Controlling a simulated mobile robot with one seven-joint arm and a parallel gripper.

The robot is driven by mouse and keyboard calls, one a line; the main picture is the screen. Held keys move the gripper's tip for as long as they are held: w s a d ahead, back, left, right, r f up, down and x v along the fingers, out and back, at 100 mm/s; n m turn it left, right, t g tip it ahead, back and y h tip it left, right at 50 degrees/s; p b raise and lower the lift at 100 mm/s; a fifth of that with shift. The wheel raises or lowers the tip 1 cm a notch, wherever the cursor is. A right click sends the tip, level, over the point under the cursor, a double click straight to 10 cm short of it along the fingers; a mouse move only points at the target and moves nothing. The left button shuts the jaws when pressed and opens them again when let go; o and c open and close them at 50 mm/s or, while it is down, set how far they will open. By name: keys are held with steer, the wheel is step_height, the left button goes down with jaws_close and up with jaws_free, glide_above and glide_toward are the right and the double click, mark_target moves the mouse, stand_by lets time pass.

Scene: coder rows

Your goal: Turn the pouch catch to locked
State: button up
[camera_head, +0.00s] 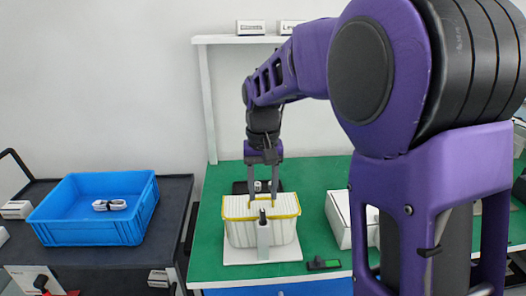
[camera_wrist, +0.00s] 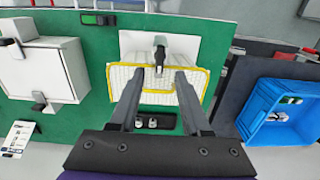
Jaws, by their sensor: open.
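The pouch (camera_head: 240,232) is a cream, ribbed, box-like body with a yellow rim, standing on a white base plate (camera_head: 290,250) on the green table. It also shows in the wrist view (camera_wrist: 122,78). A grey upright piece with a dark lever, which looks like the catch (camera_head: 264,240), is at its front side; the dark lever shows in the wrist view (camera_wrist: 160,54). I cannot tell which setting the catch is in. My gripper (camera_head: 262,196) is open above the pouch, pointing down. In the wrist view its fingertips (camera_wrist: 158,74) are apart, with nothing between them, just short of the lever.
A white box (camera_head: 340,218) stands close on the right. A small black-and-green device (camera_head: 322,264) lies at the table's front. A blue crate (camera_head: 90,232) holding a white item stands on the dark table at left. A shelf (camera_head: 240,39) is on the wall behind.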

mark_target(263, 213)
step_height(263, 213, up, 11)
steer(key=shift+r+p, duration=0.2)
steer(key=shift+p, duration=0.1)
steer(key=shift+w, duration=0.1)
